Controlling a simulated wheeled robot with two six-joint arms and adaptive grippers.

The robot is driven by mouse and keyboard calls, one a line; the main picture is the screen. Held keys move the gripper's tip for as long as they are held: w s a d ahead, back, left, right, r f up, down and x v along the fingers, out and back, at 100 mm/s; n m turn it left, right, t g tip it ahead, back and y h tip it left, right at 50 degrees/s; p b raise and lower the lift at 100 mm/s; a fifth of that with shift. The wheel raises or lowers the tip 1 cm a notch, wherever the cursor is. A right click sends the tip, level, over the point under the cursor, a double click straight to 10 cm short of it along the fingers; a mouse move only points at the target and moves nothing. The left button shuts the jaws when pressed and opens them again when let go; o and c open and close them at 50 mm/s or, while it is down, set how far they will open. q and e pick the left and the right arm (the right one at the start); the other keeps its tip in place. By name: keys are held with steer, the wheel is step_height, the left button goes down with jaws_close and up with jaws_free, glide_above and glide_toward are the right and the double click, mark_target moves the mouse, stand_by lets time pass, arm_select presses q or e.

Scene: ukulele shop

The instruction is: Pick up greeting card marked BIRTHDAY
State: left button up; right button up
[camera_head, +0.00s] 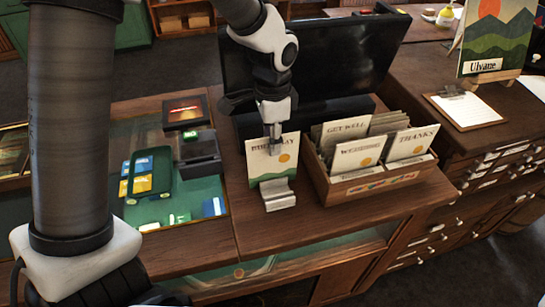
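The greeting card marked BIRTHDAY (263,169) stands upright, leaning slightly back, in a small silver holder (280,198) on the wooden counter. It is cream with an orange sun and green hills. My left gripper (273,136) comes down from above at the card's top edge. A finger shows in front of the card and covers the middle of its lettering. Any finger behind the card is hidden, so I cannot tell whether the gripper is closed on it. The card's base still appears to be in the holder. My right gripper is not in view.
A wooden card box (375,182) with several cards, some marked GET WELL and THANKS, stands close to the right. A black screen (325,62) stands behind. A card terminal (199,150) and glass display (120,190) are left. A clipboard (466,110) lies farther right.

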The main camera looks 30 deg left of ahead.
arm_select(q)
steer(key=shift+d, duration=0.15)
steer(key=shift+s+d+r, duration=0.2)
steer(key=shift+s, duration=0.15)
jaws_close()
steer(key=shift+w+a+f, duration=0.1)
